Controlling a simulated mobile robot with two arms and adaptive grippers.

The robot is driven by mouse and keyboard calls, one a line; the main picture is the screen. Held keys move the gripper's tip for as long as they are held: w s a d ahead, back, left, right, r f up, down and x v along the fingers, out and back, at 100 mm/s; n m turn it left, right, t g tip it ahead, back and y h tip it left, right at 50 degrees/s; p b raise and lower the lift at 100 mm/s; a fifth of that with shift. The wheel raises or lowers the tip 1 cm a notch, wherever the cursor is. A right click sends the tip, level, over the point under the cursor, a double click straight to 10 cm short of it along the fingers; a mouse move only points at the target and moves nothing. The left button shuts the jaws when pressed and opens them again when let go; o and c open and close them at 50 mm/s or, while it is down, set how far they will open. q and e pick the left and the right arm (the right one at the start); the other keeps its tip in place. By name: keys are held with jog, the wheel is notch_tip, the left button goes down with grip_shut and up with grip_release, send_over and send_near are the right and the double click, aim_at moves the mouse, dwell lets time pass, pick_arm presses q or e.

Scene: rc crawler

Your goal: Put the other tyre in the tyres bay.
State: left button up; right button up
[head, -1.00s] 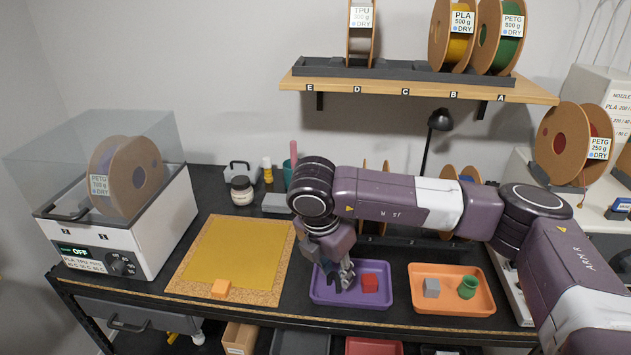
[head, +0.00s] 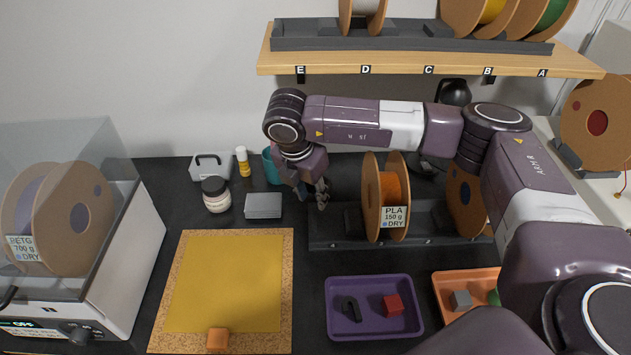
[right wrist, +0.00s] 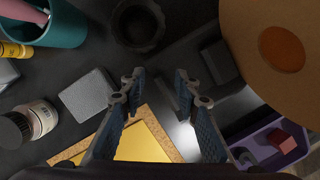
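My right gripper (head: 312,195) hangs over the back of the bench, left of the orange PLA spool. In the right wrist view its two fingers (right wrist: 160,88) are apart with nothing between them. Ahead of the fingertips in that view is a dark round thing with a hollow middle (right wrist: 138,25), which may be a tyre; the arm and gripper seem to hide it in the head view. A dark arch-shaped piece (head: 350,308) lies in the purple tray (head: 345,334) beside a red block (head: 393,304). I cannot tell which place is the tyres bay. My left gripper is out of view.
The yellow mat (head: 225,280) is clear except for an orange block (head: 218,340).

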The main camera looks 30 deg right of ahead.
aim_at(327, 188)
jog(key=w+d, duration=0.1)
jog(key=w+d+p, duration=0.1)
jog(key=d, duration=0.1)
jog(key=shift+w+d+r, duration=0.1)
jog(key=shift+d, duration=0.1)
jog(key=shift+w+d+p, duration=0.6)
jog(key=shift+d, duration=0.25)
jog(key=shift+d+f, duration=0.15)
jog(key=shift+f, duration=0.05)
jog(key=p+x, duration=0.1)
jog(key=x, duration=0.3)
jog(key=shift+p, duration=0.4)
jog(key=shift+w+d+f, duration=0.1)
jog(key=shift+f, duration=0.45)
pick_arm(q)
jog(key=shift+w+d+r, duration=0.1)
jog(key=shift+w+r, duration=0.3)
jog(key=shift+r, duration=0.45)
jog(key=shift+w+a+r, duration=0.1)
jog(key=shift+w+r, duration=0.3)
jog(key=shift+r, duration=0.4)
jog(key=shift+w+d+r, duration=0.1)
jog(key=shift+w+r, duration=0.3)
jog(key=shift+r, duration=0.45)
pick_arm(e)
grip_shut()
